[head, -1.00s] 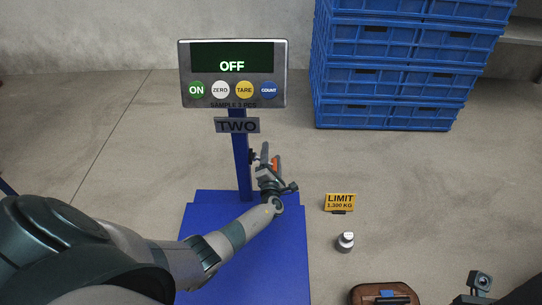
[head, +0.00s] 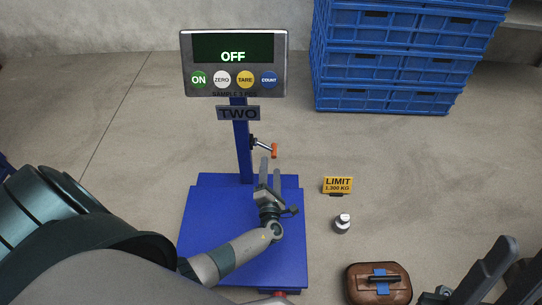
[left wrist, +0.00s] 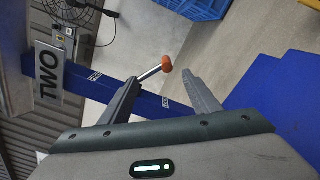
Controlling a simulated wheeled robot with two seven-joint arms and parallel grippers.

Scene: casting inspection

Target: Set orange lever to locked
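The lever (head: 264,146) has a metal shaft and an orange tip. It sticks out to the right from the blue column of the scale marked TWO, sloping slightly down. In the left wrist view the orange tip (left wrist: 167,63) lies just beyond and between my fingertips, apart from them. My left gripper (head: 270,168) is open and empty, below the lever and over the scale platform. My right gripper (head: 525,252) is at the lower right, its two fingers apart, with nothing between them.
The scale's display (head: 233,50) reads OFF. The blue platform (head: 205,215) is bare. A yellow LIMIT sign (head: 338,184), a metal weight (head: 342,223) and a brown case (head: 379,288) stand to the right. Blue crates (head: 385,70) are stacked behind. A fan (left wrist: 78,15) shows in the wrist view.

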